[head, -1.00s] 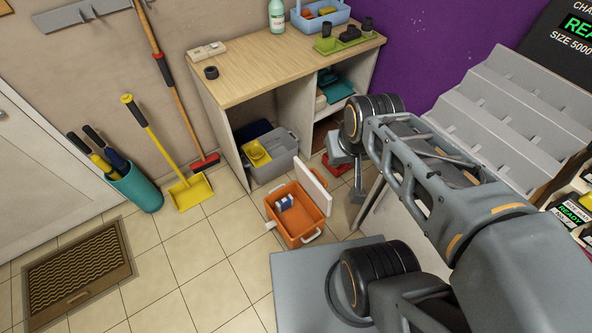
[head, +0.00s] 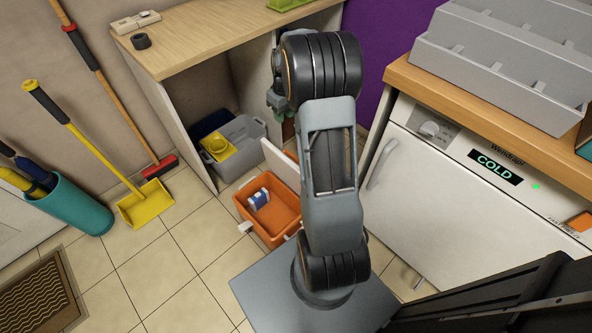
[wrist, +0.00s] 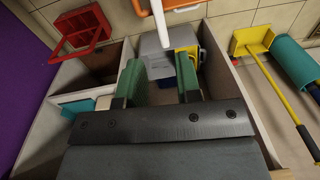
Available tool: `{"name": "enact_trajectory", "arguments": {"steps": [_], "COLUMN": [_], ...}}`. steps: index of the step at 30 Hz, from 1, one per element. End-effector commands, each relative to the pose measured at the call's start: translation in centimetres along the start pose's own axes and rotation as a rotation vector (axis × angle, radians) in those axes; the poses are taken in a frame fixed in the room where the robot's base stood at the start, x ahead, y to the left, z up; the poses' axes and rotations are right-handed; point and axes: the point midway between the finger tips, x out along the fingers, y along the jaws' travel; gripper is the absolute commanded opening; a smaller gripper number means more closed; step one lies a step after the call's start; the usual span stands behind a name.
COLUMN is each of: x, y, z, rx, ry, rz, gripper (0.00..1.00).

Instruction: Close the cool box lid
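The orange cool box (head: 268,222) stands open on the tiled floor in the head view, with a small blue-and-white item (head: 259,199) inside. Its white lid (head: 281,163) stands raised at the box's back right edge, partly hidden by my arm. In the wrist view, the lid shows edge-on as a white strip (wrist: 161,22) at the top, beside a bit of orange box (wrist: 183,5). My gripper (wrist: 160,80) is open and empty, its green fingertips apart. In the head view it is mostly hidden behind my arm, above and behind the box.
A grey crate (head: 243,130) with a yellow item sits under the wooden bench (head: 215,45), behind the box. A red frame (wrist: 88,28) shows in the wrist view. A white fridge (head: 440,190) stands at right. Floor left of the box is clear.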

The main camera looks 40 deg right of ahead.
Motion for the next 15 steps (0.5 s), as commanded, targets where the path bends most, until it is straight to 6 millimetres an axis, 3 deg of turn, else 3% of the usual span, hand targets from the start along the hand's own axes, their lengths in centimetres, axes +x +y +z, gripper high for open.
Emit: {"name": "enact_trajectory", "arguments": {"steps": [1, 4, 9, 15], "x": [4.2, 8.2, 12.1, 15.0], "y": [1.9, 4.4, 6.9, 7.5], "z": [0.0, 0.0, 0.3, 0.6], "rx": [0.002, -0.006, -0.013, -0.016], "ry": [-0.014, -0.029, -0.041, -0.046], "rz": [-0.013, -0.031, -0.051, -0.058], "gripper": [0.32, 0.32, 0.32, 0.32]}}
